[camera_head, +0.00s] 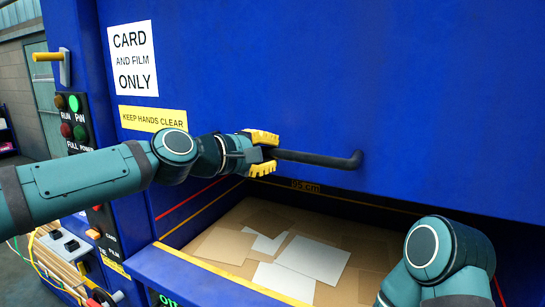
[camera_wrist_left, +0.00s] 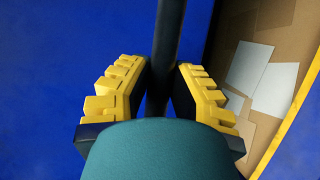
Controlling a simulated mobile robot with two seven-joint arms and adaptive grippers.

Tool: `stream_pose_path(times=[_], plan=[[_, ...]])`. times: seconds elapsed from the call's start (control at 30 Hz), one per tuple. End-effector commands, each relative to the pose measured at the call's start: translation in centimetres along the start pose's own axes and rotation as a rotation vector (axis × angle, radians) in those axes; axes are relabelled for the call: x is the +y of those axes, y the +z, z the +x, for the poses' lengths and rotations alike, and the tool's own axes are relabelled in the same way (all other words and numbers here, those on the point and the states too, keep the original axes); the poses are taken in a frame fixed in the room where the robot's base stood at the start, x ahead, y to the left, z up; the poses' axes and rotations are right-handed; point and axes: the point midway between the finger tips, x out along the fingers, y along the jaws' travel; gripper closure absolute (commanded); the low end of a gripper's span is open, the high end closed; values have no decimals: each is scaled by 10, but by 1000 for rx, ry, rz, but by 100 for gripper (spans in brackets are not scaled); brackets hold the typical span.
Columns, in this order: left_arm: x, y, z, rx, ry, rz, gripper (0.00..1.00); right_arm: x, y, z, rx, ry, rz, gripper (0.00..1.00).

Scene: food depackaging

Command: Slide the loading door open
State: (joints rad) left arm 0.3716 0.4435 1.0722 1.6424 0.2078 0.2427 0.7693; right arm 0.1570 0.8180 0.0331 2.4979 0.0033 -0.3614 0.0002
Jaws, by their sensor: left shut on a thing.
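The loading door (camera_head: 300,85) is a large blue panel on the front of the machine. Its lower edge is above the chamber opening. A black bar handle (camera_head: 315,158) runs across the lower part of the door and bends into it at the right end. My left gripper (camera_head: 264,153), with yellow finger pads, is shut on the handle near its left part. In the left wrist view the handle (camera_wrist_left: 165,55) passes between the two yellow fingers. My right arm shows at the lower right of the head view; its gripper is not clearly visible there.
Below the door, the open chamber holds cardboard (camera_head: 225,246) and white sheets (camera_head: 313,257). A blue front ledge (camera_head: 200,283) edges it. On the left are a control panel (camera_head: 75,120) with lit buttons, a yellow lever handle (camera_head: 48,57) and warning signs (camera_head: 135,55).

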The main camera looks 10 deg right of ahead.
Motion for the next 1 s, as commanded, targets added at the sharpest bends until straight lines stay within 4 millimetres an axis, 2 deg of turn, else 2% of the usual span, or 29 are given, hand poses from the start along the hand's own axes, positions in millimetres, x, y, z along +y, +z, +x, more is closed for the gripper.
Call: stream_pose_path(times=[0.27,0.3,0.37,0.4,0.77,1.0], plan=[[4,0,-1,2,7,1,100,0,0,0,0,0,0,53],[4,0,-1,2,7,1,74,0,0,0,0,0,0,53],[3,0,0,1,6,1,53,0,0,0,0,0,0,53],[3,0,0,1,5,1,48,0,0,0,0,0,0,53],[0,-1,-2,2,1,0,48,0,0,0,0,0,0,53],[0,-2,-22,4,1,-2,48,0,0,0,0,0,0,53]])
